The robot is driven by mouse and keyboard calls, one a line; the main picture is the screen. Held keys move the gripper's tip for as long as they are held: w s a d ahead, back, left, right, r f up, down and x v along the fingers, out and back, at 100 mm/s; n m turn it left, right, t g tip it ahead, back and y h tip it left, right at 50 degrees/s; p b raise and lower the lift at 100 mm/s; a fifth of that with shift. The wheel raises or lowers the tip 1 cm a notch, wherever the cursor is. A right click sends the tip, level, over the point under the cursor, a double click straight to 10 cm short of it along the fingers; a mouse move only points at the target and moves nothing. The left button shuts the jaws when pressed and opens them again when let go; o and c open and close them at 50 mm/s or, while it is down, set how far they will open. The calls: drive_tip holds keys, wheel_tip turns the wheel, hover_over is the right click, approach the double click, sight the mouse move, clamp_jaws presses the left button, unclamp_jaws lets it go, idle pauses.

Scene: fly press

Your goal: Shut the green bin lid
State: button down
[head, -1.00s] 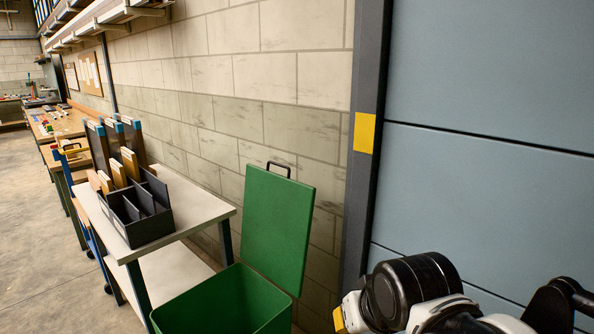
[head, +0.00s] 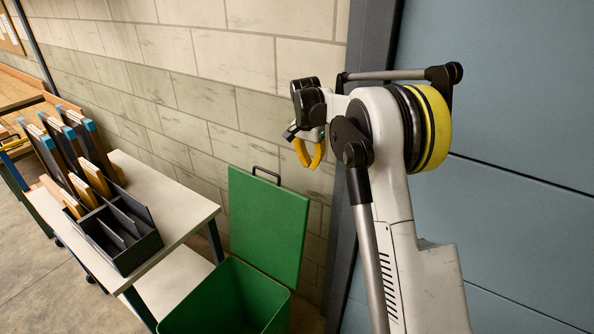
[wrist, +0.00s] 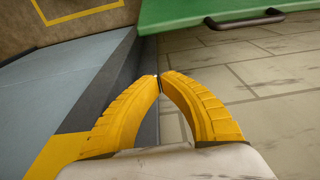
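The green bin (head: 228,300) stands on the floor at the bottom centre, with its mouth open. Its green lid (head: 268,222) is raised nearly upright at the back, near the block wall. A dark handle (head: 266,174) is on the lid's top edge. My gripper (head: 309,166) is above and to the right of the lid, apart from it, with yellow fingers pointing down. In the wrist view the fingertips (wrist: 159,82) meet with nothing between them. The lid (wrist: 185,14) and its handle (wrist: 245,19) show at the top right there, beyond the fingertips.
A pale table (head: 190,213) left of the bin holds a dark divided organizer (head: 140,246) with upright boards. The block wall (head: 200,70) is behind. A dark post (head: 366,60) and blue-grey panels (head: 520,100) stand at the right, close to my arm.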

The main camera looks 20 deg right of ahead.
wheel_tip(320, 180, down, 10)
drive_tip(key=w+d+f+b, duration=0.1)
drive_tip(key=d+b, duration=0.1)
drive_tip(key=a, duration=0.1)
drive_tip(key=s+a+r, duration=0.1)
drive_tip(key=s+a, duration=0.1)
drive_tip(key=shift+a+r, duration=0.3)
